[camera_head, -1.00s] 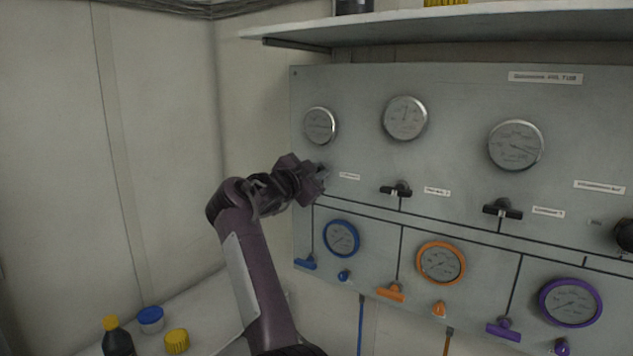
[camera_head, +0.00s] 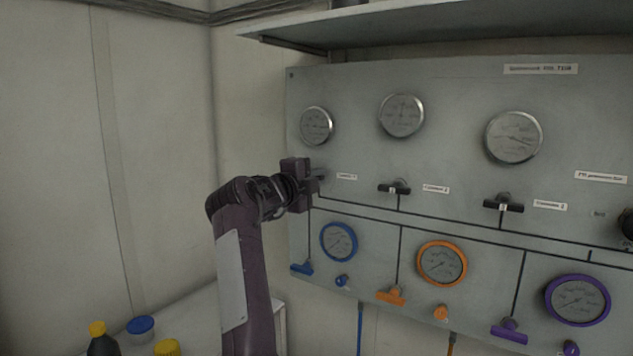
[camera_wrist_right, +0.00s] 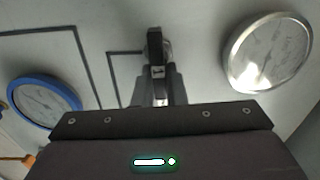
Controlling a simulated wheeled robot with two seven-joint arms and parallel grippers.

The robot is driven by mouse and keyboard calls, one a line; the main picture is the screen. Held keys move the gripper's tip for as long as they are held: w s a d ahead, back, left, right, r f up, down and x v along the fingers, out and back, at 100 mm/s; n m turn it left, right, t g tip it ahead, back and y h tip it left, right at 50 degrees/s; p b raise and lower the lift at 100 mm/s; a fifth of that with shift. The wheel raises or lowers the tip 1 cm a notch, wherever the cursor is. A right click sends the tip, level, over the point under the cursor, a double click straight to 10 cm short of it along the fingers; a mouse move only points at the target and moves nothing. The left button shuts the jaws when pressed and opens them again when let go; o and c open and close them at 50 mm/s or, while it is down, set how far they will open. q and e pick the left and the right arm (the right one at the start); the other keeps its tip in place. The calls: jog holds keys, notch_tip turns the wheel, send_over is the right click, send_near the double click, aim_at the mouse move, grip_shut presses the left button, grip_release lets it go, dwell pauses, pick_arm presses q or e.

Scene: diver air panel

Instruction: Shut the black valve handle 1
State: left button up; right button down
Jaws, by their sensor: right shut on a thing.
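The black valve handle 1 (camera_wrist_right: 154,42) shows in the right wrist view at the tips of my right gripper, in front of its round fitting on the panel. My right gripper (camera_head: 318,177) is at the leftmost valve of the upper row in the head view, below the leftmost silver gauge (camera_head: 316,126). It is shut on the handle and hides most of it there. Its fingers (camera_wrist_right: 156,84) also show in the right wrist view. My left gripper is out of view.
Two more black handles (camera_head: 394,188) (camera_head: 503,204) sit to the right on the grey panel (camera_head: 450,85). Blue (camera_head: 302,268), orange (camera_head: 391,296) and purple (camera_head: 509,330) handles sit below. A shelf (camera_head: 440,28) juts out above. Bottles and caps stand at the lower left.

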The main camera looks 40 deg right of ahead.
jog(key=shift+f+m, duration=0.15)
jog(key=shift+m, duration=0.25)
jog(key=c, duration=1.5)
grip_release()
jog(key=shift+b+v, duration=1.9)
jog(key=shift+v, duration=2.05)
